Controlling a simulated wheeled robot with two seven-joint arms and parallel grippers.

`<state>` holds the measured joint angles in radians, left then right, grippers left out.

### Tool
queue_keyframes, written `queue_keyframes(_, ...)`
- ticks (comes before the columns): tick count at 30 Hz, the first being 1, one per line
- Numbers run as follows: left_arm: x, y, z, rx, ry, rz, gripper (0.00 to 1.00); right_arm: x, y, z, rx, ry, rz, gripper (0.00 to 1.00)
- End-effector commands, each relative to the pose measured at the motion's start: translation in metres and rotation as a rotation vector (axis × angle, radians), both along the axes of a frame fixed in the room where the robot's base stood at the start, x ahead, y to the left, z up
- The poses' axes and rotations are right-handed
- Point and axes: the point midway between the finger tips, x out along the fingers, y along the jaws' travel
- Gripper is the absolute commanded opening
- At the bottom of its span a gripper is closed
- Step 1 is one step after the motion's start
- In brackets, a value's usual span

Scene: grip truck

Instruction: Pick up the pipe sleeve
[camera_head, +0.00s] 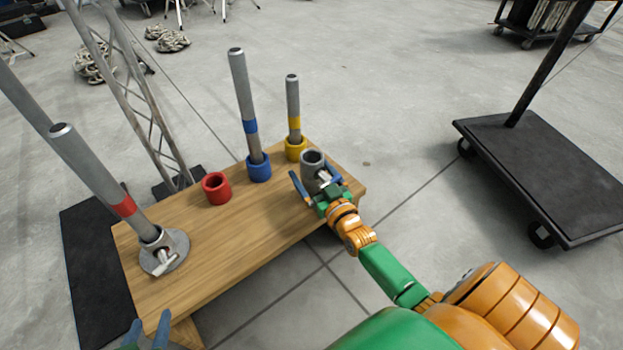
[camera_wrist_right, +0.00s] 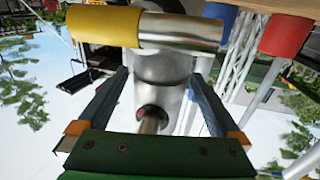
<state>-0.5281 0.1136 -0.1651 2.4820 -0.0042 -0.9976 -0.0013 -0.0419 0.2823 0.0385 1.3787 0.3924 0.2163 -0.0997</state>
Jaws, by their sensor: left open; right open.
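The grey metal pipe sleeve (camera_head: 308,172) stands upright at the right end of the wooden bench. My right gripper (camera_head: 314,186) is at it, with open blue fingers on either side. In the right wrist view the sleeve (camera_wrist_right: 160,70) lies between the fingers of my right gripper (camera_wrist_right: 162,92), with a hole and a short metal stub facing the palm. I cannot tell whether the fingers touch it. My left gripper (camera_head: 149,330) is at the lower left, in front of the bench, open and empty; its palm is cut off.
On the wooden bench (camera_head: 240,230) stand an empty red cup (camera_head: 216,188), blue and yellow cups (camera_head: 259,168) (camera_head: 296,149) holding upright pipes, and a flanged grey base (camera_head: 165,252) with a tall red-banded pipe. A black cart (camera_head: 545,170) stands right. Floor between is clear.

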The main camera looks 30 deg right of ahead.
Motion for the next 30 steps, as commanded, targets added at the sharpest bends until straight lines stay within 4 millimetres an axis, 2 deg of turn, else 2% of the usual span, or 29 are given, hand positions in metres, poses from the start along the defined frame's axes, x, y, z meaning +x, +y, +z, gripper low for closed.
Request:
queue_keyframes(5,0.0006,-0.0003,0.0011,-0.001,-0.005,0.0,0.48,0.0002,0.0,0.0003,0.0,0.0,0.0,1.0)
queue_keyframes(6,0.0007,-0.0003,0.001,-0.001,-0.005,0.0,0.48,0.0002,0.0,0.0003,0.0,0.0,0.0,0.97)
queue_keyframes(17,0.0005,-0.0001,0.0007,-0.001,-0.003,0.0,0.48,0.0,0.0,0.0001,0.0,0.0,0.0,0.0)
queue_keyframes(30,-0.003,0.001,-0.0024,0.004,0.025,0.001,0.48,0.0003,-0.0001,0.0036,0.0,-0.003,0.0,0.0)
